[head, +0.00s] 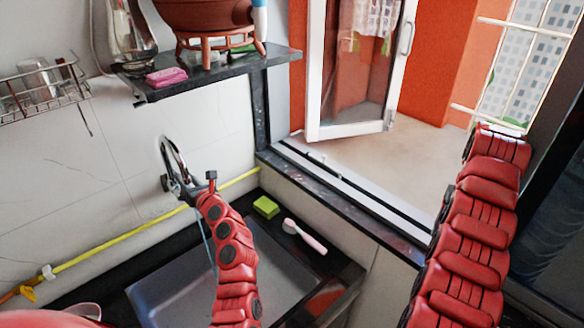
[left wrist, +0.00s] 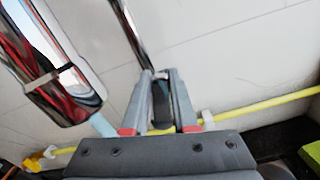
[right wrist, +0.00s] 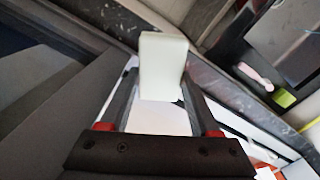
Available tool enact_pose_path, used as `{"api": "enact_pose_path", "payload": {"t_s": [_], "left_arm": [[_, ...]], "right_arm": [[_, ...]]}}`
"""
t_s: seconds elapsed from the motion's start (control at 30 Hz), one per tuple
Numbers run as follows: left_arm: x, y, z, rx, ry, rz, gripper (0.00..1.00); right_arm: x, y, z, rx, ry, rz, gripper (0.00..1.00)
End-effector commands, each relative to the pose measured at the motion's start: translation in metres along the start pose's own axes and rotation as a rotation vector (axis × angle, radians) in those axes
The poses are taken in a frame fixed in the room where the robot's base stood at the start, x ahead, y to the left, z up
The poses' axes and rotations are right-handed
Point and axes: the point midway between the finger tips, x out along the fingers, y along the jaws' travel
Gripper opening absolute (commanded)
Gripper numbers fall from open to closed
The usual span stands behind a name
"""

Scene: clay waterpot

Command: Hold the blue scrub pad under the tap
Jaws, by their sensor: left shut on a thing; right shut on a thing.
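The chrome tap (head: 174,158) is on the tiled wall above the sink (head: 170,300), and a thin stream of water (head: 208,245) falls from it. In the left wrist view the spout (left wrist: 50,65) is close at left, with pale blue water (left wrist: 103,125) below it. My left gripper (left wrist: 160,75) is shut on the tap's lever, a chrome rod (left wrist: 128,30) with a dark end. My right gripper (right wrist: 160,88) is shut on a pale, whitish block (right wrist: 163,58), near the window sill and away from the tap.
A green sponge (head: 266,207) and a pink-handled brush (head: 305,236) lie on the dark counter by the sink. A shelf (head: 215,72) above holds a pink sponge (head: 166,77) and a clay pot (head: 205,14). A yellow hose (head: 120,238) runs along the wall. The window (head: 362,70) stands open.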

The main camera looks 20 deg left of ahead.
Motion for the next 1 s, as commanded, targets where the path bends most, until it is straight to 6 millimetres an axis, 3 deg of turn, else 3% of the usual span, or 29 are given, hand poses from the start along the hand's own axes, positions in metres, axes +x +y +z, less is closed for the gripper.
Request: {"api": "enact_pose_path", "payload": {"t_s": [0.37,0.4,0.53,0.83,1.0], "left_arm": [[0.002,0.000,0.011,0.032,-0.019,0.003,0.00],[0.002,0.001,0.011,0.032,-0.020,0.004,0.33],[0.001,0.001,0.010,0.032,-0.018,0.004,0.56],[-0.001,0.002,0.008,0.031,-0.014,0.003,0.56],[-0.018,-0.001,0.004,0.030,-0.012,0.000,0.56]], "right_arm": [[-0.001,0.000,0.000,0.000,0.000,0.000,0.00],[-0.001,0.000,0.000,0.000,0.000,0.000,0.00],[-0.001,0.000,0.001,0.000,0.001,0.000,0.00],[-0.001,0.000,0.003,-0.001,0.000,0.001,0.00],[0.004,0.000,0.003,-0.001,-0.002,0.000,0.00]]}}
